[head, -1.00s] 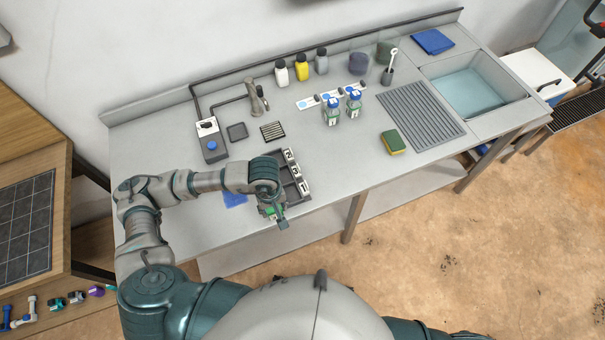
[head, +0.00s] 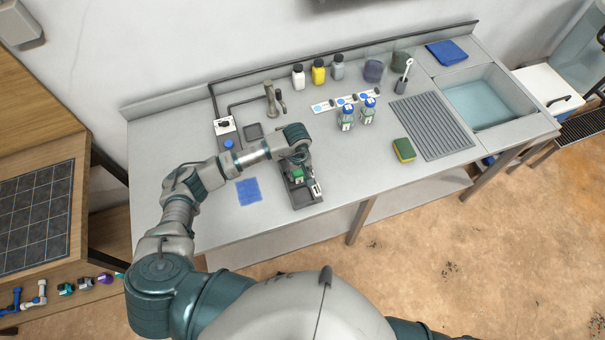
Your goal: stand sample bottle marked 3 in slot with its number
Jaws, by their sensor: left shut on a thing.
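My left gripper (head: 304,168) is over the slotted dark rack (head: 307,203) near the front edge of the counter. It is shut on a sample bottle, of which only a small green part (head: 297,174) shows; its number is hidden. I cannot tell whether the bottle touches the rack. White number plates (head: 316,189) run along the rack's right side, partly covered by the gripper. Two other blue-capped bottles, a left one (head: 346,119) and a right one (head: 367,112), stand upright farther back. My right gripper is out of view.
A blue mat (head: 249,191) lies left of the rack. A green and yellow sponge (head: 404,150), a ridged drainer (head: 432,127) and a sink (head: 487,104) are to the right. White, yellow and grey bottles (head: 318,72) stand at the back. Counter between rack and sponge is clear.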

